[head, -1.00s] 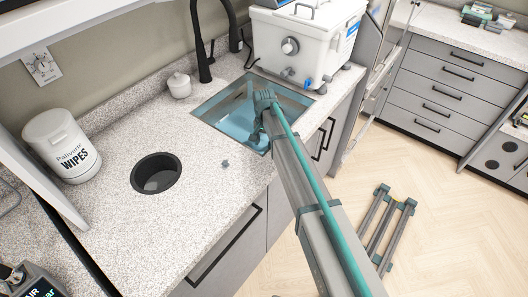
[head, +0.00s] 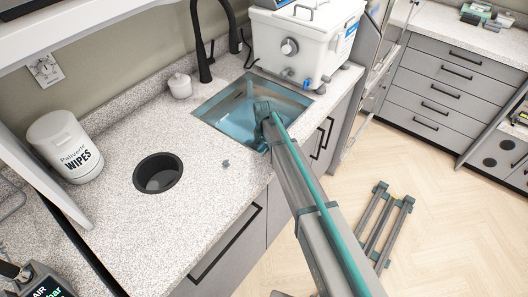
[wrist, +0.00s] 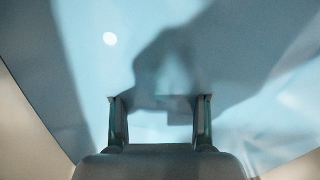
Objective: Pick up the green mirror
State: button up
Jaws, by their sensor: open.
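I cannot make out a green mirror in either view. The sink (head: 215,109), with a bluish basin, is set in the counter, and the end of my arm is over it in the head view. In the wrist view my gripper (wrist: 160,103) points into the pale blue basin (wrist: 245,75). Its two fingers are apart, with nothing seen between them. A dark shadow lies across the basin, and a small round white spot shows at upper left. My arm hides part of the sink in the head view.
A black faucet (head: 203,45) stands behind the sink, and a white bath unit (head: 300,45) close beyond it. A round black-rimmed hole (head: 158,174), a wipes tub (head: 65,147) and a small white jar (head: 180,86) are to the left. The counter between is mostly clear.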

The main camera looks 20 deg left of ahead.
jog(key=shift+f, duration=0.15)
grip_shut()
dwell(0.4)
